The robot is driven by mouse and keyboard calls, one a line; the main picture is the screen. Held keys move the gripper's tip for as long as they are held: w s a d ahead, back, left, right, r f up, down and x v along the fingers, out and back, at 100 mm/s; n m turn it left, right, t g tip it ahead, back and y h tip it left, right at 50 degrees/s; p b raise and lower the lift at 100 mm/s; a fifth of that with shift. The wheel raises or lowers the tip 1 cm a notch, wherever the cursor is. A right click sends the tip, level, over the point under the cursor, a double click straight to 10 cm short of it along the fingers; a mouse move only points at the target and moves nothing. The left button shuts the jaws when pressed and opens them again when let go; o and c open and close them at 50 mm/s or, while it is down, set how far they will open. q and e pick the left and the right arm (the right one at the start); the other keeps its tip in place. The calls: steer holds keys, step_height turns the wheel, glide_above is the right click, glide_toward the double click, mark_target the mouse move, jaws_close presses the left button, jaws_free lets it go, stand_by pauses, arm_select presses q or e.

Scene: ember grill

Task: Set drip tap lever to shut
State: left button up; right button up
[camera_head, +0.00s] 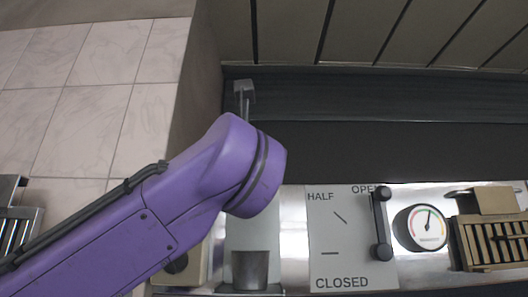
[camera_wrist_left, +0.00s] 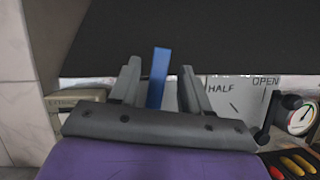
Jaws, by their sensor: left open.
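The black lever (camera_head: 380,225) stands upright on a white panel (camera_head: 325,235) marked OPEN, HALF and CLOSED. Its upper end is by the OPEN label, its lower end to the right of the horizontal CLOSED mark. The lever also shows at the right of the left wrist view (camera_wrist_left: 270,120). My left gripper (camera_wrist_left: 158,75) is open, its two grey fingers apart, left of the panel. A blue upright strip (camera_wrist_left: 158,77) shows between the fingers; I cannot tell whether it is touched. In the head view my purple left arm hides this gripper. My right gripper is in neither view.
A round gauge (camera_head: 427,228) sits right of the lever, with a slatted brass-coloured vent (camera_head: 492,242) beyond it. A grey cup-like cylinder (camera_head: 250,270) is left of the panel. A small grey fitting (camera_head: 244,92) is above my arm. A tiled wall (camera_head: 75,130) rises at left.

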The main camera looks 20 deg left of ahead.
arm_select(q)
steer(key=p+x, duration=0.1)
steer(key=x, duration=0.2)
steer(key=shift+w, duration=0.2)
steer(key=shift+s, duration=0.1)
steer(key=shift+c, duration=0.6)
jaws_close()
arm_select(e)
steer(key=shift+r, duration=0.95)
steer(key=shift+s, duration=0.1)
